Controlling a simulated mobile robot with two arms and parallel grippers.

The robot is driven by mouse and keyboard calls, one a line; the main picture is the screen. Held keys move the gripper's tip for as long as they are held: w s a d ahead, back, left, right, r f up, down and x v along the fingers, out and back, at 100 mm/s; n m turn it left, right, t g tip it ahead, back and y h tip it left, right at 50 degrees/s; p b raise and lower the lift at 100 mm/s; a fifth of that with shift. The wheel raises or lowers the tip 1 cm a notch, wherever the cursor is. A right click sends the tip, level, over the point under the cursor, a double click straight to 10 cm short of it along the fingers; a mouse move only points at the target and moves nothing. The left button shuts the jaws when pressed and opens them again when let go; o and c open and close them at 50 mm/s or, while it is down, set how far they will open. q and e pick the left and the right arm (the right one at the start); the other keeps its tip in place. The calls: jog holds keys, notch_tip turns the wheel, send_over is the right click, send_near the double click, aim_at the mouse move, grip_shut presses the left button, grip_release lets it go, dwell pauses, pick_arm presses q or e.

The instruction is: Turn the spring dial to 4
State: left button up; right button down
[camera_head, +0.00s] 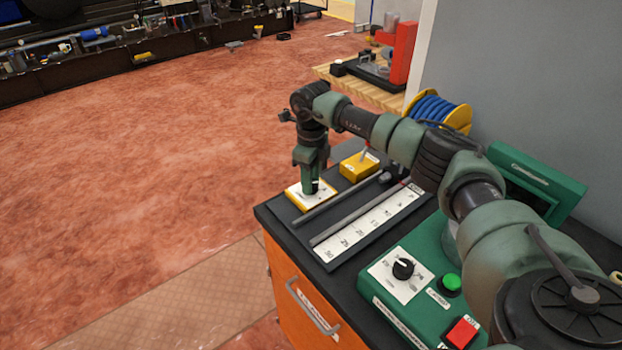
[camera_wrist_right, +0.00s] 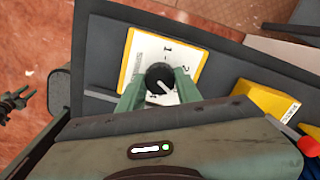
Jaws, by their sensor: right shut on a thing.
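The spring dial is a black round knob (camera_wrist_right: 159,78) with a white pointer line, on a white plate with a yellow edge (camera_wrist_right: 133,55). The plate shows the printed numbers 1 and 2; the rest of its scale is hidden by my gripper. In the head view the plate (camera_head: 296,193) lies at the far left corner of the dark bench top. My right gripper (camera_wrist_right: 157,87) points down over the plate, its two green fingers on either side of the knob and shut on it. In the head view the right gripper (camera_head: 311,189) hides most of the knob.
A yellow block (camera_head: 357,168) stands right beside the plate. A ruler-like scale strip (camera_head: 372,226) with a dark rod lies nearer. A green control box (camera_head: 398,290) with a black knob, green button and red switch is in front. A blue hose reel (camera_head: 437,110) stands behind.

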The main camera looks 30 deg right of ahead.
jog(key=m+p, duration=0.1)
jog(key=m, duration=0.5)
jog(key=shift+r+m, duration=0.1)
jog(key=shift+m, duration=0.2)
jog(key=m+p, duration=0.1)
jog(key=m, duration=0.4)
jog(key=shift+d, duration=0.1)
jog(key=shift+m, duration=0.3)
jog(key=c, duration=1)
grip_release()
jog(key=shift+o, duration=0.2)
notch_tip(320, 180, up, 8)
jog(key=shift+f+b, duration=0.15)
jog(key=shift+b, duration=0.45)
